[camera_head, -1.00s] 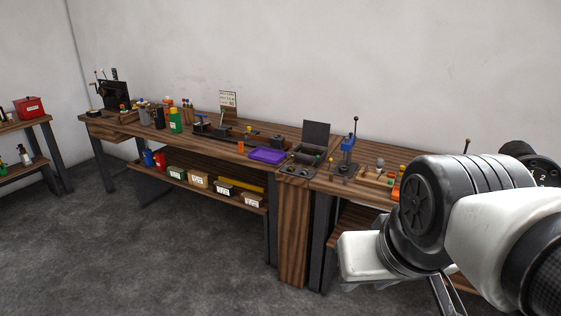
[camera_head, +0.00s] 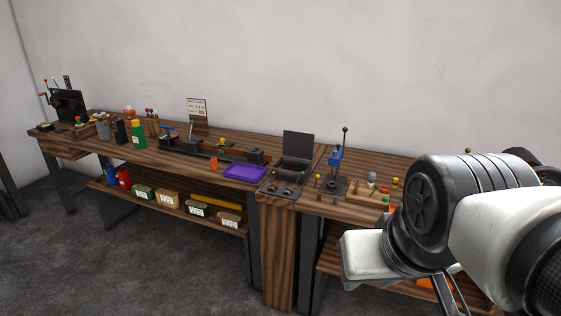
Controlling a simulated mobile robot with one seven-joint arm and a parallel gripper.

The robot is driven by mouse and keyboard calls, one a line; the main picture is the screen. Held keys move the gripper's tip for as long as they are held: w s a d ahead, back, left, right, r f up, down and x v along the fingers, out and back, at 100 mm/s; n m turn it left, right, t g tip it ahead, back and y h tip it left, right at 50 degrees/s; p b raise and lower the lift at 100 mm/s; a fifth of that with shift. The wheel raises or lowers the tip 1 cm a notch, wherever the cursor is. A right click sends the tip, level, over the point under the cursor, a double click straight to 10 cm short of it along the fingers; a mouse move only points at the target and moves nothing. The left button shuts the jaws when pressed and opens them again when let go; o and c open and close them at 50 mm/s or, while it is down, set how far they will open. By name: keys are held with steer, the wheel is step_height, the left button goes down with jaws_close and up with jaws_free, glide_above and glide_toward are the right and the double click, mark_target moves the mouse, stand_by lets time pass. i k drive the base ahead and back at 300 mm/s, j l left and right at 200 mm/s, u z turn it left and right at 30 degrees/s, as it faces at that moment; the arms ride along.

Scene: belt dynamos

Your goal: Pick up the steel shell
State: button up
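I cannot pick out the steel shell for certain. A grey cylinder (camera_head: 103,129) stands among bottles at the left of the long bench, and a small pale grey rounded piece (camera_head: 371,177) stands on a wooden rack at the right; either is too small to identify. My gripper (camera_head: 452,296) is at the lower right, partly behind my own white and black arm and cut by the bottom edge. It is in front of the benches, apart from the things on them. Its fingertips are not clearly shown.
The wooden bench (camera_head: 75,139) runs along the wall. It carries a purple tray (camera_head: 245,172), an open dark case (camera_head: 297,146), a blue press (camera_head: 335,160) and a green bottle (camera_head: 137,134). Labelled bins (camera_head: 167,199) sit on the lower shelf. The floor in front is clear.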

mark_target(289, 191)
steer(key=i+j+z, duration=0.25)
steer(key=i, duration=0.45)
steer(key=i+j+z, duration=0.25)
steer(key=i+j, duration=0.25)
steer(key=i, duration=0.15)
steer(key=i+j+z, duration=0.2)
steer(key=i+j, duration=0.35)
steer(key=i, duration=0.05)
